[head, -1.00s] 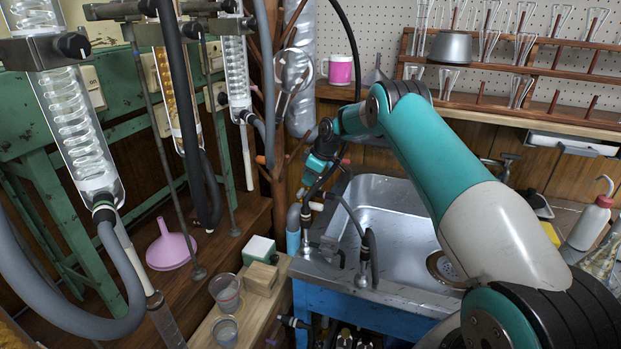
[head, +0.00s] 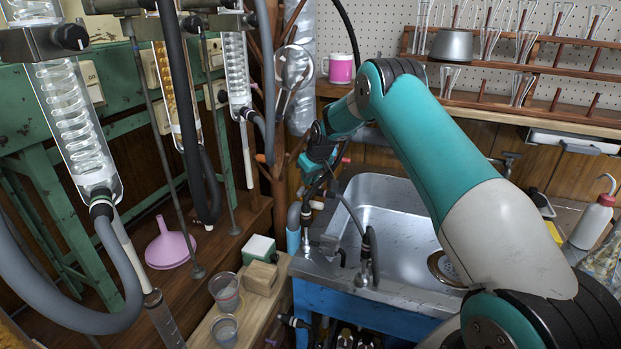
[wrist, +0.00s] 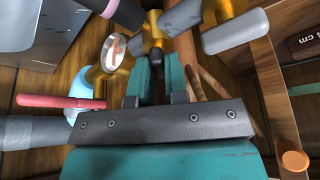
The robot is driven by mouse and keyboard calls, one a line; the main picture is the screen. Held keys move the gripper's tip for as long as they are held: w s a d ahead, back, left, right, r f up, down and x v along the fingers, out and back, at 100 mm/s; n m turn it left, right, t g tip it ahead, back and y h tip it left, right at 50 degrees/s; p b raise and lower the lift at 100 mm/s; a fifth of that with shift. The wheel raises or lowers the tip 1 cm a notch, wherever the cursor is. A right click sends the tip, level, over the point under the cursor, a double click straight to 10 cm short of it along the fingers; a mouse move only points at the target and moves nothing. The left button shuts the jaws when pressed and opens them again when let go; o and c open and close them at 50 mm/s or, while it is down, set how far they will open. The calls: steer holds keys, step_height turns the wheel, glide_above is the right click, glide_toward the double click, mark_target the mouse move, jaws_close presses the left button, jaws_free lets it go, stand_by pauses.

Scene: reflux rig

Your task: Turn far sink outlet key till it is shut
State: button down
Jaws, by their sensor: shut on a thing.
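My gripper (head: 314,182) is right over this outlet, small and partly hidden in the head view. In the wrist view my gripper (wrist: 162,74) has its teal fingers close together on the dark outlet key (wrist: 154,46), at the brass valve body (wrist: 181,52). The fingers cover part of the key, and its exact angle is hard to tell.
The steel sink (head: 385,212) is right of the gripper. A wooden stand (head: 275,150) is close on the left. In the wrist view a grey lever-like piece (wrist: 236,30) and a red-handled piece (wrist: 62,101) lie close by.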

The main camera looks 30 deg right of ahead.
steer(key=m+h, duration=0.1)
steer(key=m, duration=0.3)
steer(key=shift+w+a+m+h, duration=0.1)
steer(key=shift+a+m+h, duration=0.05)
steer(key=shift+m+h, duration=0.2)
steer(key=m, duration=0.2)
steer(key=m+h, duration=0.1)
steer(key=m, duration=0.1)
steer(key=shift+r+g+h+b, duration=0.1)
steer(key=shift+g+h+b, duration=0.15)
steer(key=shift+g+b, duration=0.15)
steer(key=shift+w, duration=0.1)
steer(key=c, duration=1.1)
jaws_free()
steer(key=shift+c, duration=0.2)
steer(key=v, duration=0.7)
steer(key=shift+r, duration=0.2)
steer(key=shift+a, duration=0.1)
